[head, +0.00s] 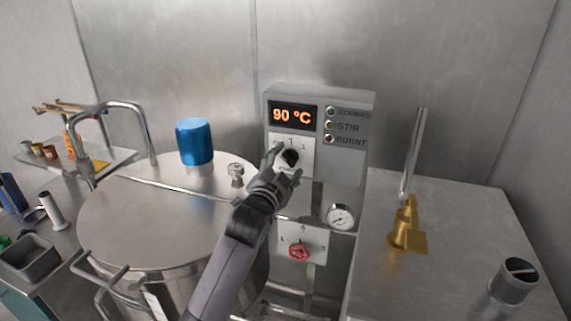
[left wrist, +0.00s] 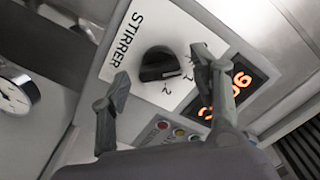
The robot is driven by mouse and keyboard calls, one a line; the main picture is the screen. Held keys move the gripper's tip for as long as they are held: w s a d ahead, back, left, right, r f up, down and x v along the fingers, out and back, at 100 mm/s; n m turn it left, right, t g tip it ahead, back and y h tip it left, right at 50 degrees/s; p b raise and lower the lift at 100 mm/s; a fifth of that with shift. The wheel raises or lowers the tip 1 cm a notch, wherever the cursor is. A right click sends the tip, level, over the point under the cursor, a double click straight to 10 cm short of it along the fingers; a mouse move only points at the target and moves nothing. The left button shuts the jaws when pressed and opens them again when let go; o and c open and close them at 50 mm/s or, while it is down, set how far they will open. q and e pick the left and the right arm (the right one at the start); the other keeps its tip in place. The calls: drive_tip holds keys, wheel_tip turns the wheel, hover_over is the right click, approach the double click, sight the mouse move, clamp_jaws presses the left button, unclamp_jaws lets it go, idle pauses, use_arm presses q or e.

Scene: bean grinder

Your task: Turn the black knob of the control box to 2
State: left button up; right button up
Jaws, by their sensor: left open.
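The grey control box (head: 352,147) stands against the back wall, with an orange 90 °C display (head: 293,116). Its black knob (head: 291,157) sits on a white plate below the display. In the left wrist view the knob (left wrist: 159,64) shows beside the word STIRRER and a 2; its exact setting is hard to tell. My left gripper (head: 283,161) is open in front of the knob. In the left wrist view its fingers (left wrist: 161,72) stand apart on either side of the knob, with visible gaps. My right gripper is not in view.
A large lidded steel pot (head: 150,225) with a blue cylinder (head: 194,141) is at left. Below the box are a gauge (head: 340,216) and a red valve knob (head: 299,251). A brass fitting (head: 408,235) and a knurled knob (head: 515,281) are on the right counter (head: 450,270).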

use_arm(q)
drive_tip(key=shift+c, duration=0.2)
drive_tip(key=c, duration=1.1)
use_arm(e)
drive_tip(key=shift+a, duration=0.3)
